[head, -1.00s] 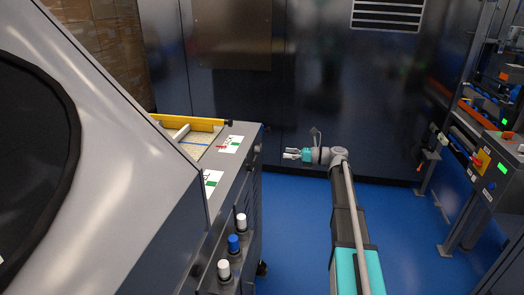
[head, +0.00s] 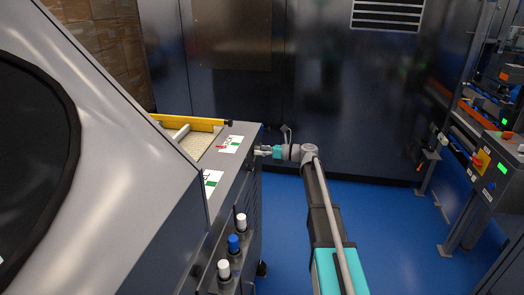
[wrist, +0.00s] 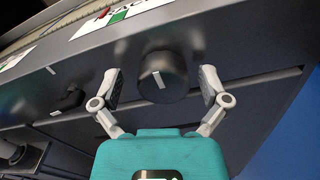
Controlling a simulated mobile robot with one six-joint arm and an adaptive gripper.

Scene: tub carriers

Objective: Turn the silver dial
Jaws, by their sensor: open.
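The dial (wrist: 170,70) is a round grey knob with a short white mark on its face, on the dark front panel of the machine (wrist: 230,50). It looks dark in this light. My gripper (wrist: 160,82) is open, with one finger to each side of the dial and visible gaps between. In the head view my gripper (head: 262,151) is at the machine's right side, and the dial cannot be made out there.
A black knob (wrist: 70,100) with a white mark sits left of the dial. In the head view, two white caps and a blue cap (head: 233,243) stick out nearer me. The machine's grey housing (head: 120,130) fills the left.

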